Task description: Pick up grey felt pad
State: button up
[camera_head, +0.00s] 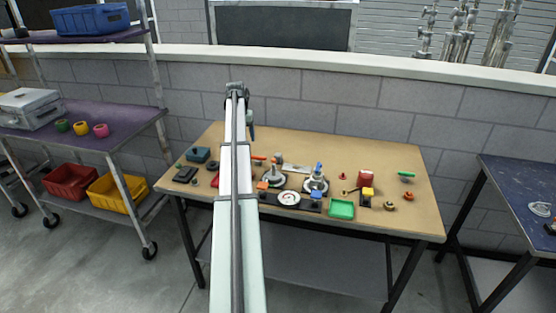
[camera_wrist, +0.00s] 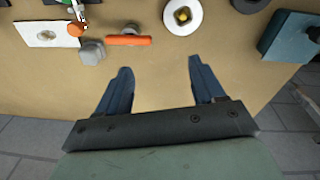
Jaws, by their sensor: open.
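I cannot single out the grey felt pad with certainty. A flat pale grey plate (camera_wrist: 45,33) with a round mark lies at the upper left of the wrist view; it also shows behind the centre of the table in the head view (camera_head: 296,168). A small grey faceted piece (camera_wrist: 92,50) stands near it, beside an orange cylinder (camera_wrist: 128,40). My gripper (camera_wrist: 160,68) is open, with two blue fingers spread and nothing between them but bare tabletop. In the head view it hangs at the table's far edge (camera_head: 252,132). My arm hides part of the table.
A white disc with a yellow centre (camera_wrist: 183,15) lies ahead of the fingers. A wall stands behind the table. The table's right part has free gaps.

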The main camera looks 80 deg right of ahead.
aim_at(278, 154)
jog(key=s+d+r+m+y, duration=0.1)
jog(key=s+d+r, duration=0.1)
jog(key=s, duration=0.5)
jog(key=s+d+r+m, duration=0.1)
jog(key=s+d+r, duration=0.1)
jog(key=s, duration=0.5)
jog(key=f, duration=1.4)
jog(key=shift+w, duration=0.2)
jog(key=c, duration=1.1)
notch_tip(278, 154, up, 10)
